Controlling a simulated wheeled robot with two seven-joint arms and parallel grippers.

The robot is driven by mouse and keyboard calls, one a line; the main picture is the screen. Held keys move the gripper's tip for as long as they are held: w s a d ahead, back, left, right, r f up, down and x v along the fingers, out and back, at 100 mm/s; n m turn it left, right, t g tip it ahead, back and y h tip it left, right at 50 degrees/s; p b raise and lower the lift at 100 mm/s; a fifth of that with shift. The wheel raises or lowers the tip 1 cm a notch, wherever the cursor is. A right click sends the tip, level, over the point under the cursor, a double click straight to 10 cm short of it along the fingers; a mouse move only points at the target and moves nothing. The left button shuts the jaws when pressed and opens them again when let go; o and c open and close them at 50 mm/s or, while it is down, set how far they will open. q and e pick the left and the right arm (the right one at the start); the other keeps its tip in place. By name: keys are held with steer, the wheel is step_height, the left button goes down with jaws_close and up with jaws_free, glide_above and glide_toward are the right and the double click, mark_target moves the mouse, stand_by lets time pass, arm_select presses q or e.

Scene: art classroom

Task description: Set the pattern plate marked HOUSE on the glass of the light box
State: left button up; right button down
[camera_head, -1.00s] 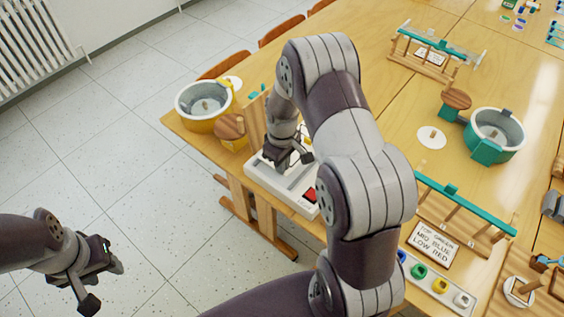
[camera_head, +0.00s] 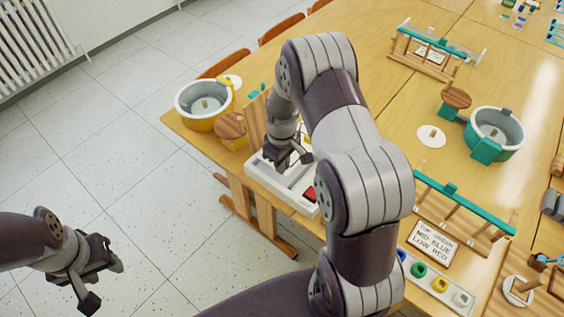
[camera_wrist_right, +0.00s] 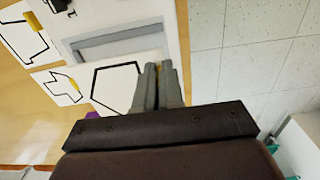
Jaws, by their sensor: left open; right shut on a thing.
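The light box (camera_head: 257,172) is a white case with a grey panel at the front left edge of the table; my right arm partly covers it. In the right wrist view its grey glass (camera_wrist_right: 118,43) shows inside the white frame. My right gripper (camera_head: 290,160) is over the box. In the right wrist view its fingers (camera_wrist_right: 158,72) are shut at the edge of a white plate with a black angular outline (camera_wrist_right: 112,84). This plate overlaps part of the glass; I cannot tell whether it touches. I cannot read its marking. My left gripper (camera_head: 97,272) is open and empty over the floor.
Two other white plates with black outlines and yellow tabs, one (camera_wrist_right: 22,37) and another (camera_wrist_right: 58,88), lie beside the box. A sign card (camera_head: 432,242) and a tray of coloured pots (camera_head: 420,271) are at right.

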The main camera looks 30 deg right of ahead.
steer(key=shift+f, duration=0.15)
steer(key=shift+f+b, duration=0.3)
steer(key=shift+f, duration=0.1)
stand_by(0.6)
steer(key=shift+f, duration=0.2)
stand_by(0.3)
steer(key=shift+f+b, duration=0.3)
steer(key=shift+f, duration=0.35)
stand_by(0.4)
steer(key=shift+f, duration=0.15)
stand_by(0.3)
